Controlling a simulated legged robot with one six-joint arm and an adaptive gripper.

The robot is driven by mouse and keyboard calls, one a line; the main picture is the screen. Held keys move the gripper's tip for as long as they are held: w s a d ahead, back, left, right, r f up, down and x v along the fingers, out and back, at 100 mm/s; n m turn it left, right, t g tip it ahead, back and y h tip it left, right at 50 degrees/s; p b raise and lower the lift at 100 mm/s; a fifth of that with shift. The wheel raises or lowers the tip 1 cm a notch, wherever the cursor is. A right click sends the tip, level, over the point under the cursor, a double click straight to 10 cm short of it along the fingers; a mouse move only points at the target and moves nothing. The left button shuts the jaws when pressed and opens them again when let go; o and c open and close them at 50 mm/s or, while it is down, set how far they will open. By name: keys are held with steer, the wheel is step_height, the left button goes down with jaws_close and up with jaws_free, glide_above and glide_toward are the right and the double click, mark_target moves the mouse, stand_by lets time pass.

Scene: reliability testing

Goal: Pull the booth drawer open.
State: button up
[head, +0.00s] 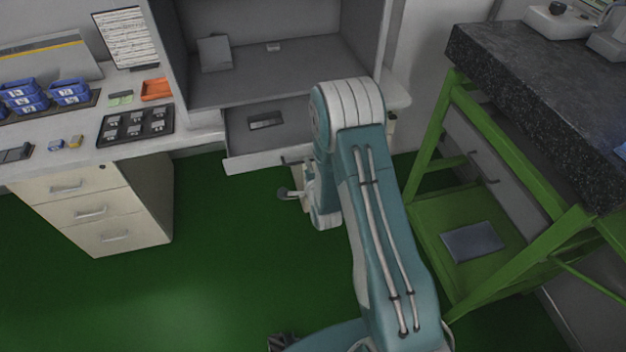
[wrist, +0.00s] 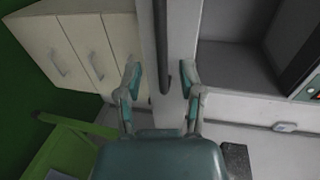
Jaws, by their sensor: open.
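The booth drawer (head: 262,161) stands partly out under the grey booth (head: 275,75) in the head view. Its grey inside shows, with a small dark item (head: 265,121) lying in it. My gripper (head: 288,193) is low, in front of the drawer's right part, and mostly hidden behind my arm. In the wrist view my gripper (wrist: 160,80) is open, its two fingers spread on either side of a pale panel with a long dark bar (wrist: 163,50), which looks like the drawer handle. I cannot tell whether the fingers touch it.
A white counter with a three-drawer cabinet (head: 92,210), blue bins (head: 68,92) and a black tray (head: 135,125) stands at left. A green-framed bench (head: 435,150) with a dark stone top is close on the right. The green floor (head: 200,270) ahead is clear.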

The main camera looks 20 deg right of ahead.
steer(key=v, duration=0.8)
steer(key=shift+s, duration=0.3)
steer(key=shift+w, duration=0.1)
step_height(320, 180, up, 17)
steer(key=s+n+g, duration=0.2)
steer(key=n+g, duration=0.3)
steer(key=n, duration=0.4)
steer(key=s+r+n+g, duration=0.2)
steer(key=s+r+n, duration=0.2)
steer(key=s, duration=0.7)
steer(key=s+r+n+g, duration=0.3)
steer(key=s+r+n, duration=0.2)
steer(key=s+r, duration=0.3)
steer(key=s, duration=0.4)
steer(key=shift+a+r, duration=0.15)
steer(key=shift+r, duration=0.05)
